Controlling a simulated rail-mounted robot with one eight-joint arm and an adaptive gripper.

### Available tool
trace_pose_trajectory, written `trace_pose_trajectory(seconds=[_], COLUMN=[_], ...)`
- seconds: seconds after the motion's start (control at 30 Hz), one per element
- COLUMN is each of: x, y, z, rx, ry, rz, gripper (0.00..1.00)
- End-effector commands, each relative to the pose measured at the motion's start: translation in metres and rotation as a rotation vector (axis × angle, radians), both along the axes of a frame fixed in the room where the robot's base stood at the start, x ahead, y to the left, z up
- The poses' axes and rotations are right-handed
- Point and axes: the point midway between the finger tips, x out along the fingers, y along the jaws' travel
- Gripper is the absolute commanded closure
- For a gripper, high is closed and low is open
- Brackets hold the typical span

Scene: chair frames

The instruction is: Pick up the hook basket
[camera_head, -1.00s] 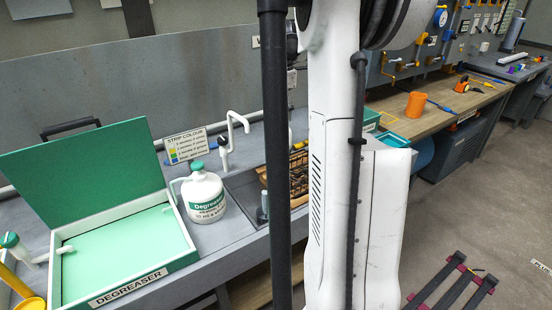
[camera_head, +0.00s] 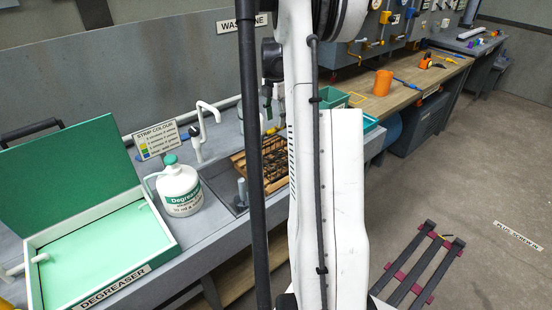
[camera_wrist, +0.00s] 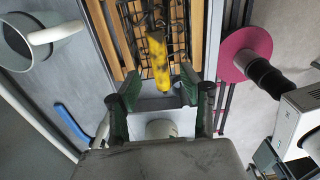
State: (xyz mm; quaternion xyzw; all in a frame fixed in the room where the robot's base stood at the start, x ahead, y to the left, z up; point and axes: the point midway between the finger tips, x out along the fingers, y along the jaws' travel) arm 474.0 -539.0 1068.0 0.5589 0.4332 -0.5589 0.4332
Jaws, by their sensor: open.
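The hook basket, a black wire basket (camera_head: 279,164), sits on wooden slats at the sink in the head view, partly hidden behind my arm. In the wrist view its dark wire mesh (camera_wrist: 178,42) is at the top centre. A yellow piece with black marks (camera_wrist: 158,62) stands out in front of the mesh; I cannot tell whether it is part of the basket. My gripper (camera_wrist: 158,97) is open, with its green-and-dark fingers on either side below the yellow piece. Nothing is held between them.
Wooden slats (camera_wrist: 197,35) flank the basket. A white degreaser jug (camera_head: 181,192), a green-lidded degreaser tray (camera_head: 100,250) and a white tap (camera_head: 201,125) stand left of the sink. An orange cup (camera_head: 383,83) is on the far bench. The floor at right holds a dark rack (camera_head: 425,262).

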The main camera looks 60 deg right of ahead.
Motion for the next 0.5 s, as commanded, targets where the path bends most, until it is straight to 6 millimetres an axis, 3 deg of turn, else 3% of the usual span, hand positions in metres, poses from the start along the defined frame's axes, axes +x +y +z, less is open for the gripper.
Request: trace_pose_trajectory(seconds=[0.3,0.5], x=[0.000,-0.001], y=[-0.004,-0.004], z=[-0.038,-0.051], rx=[0.000,0.000], ry=[0.000,0.000], rz=[0.000,0.000], gripper=[0.59,0.59])
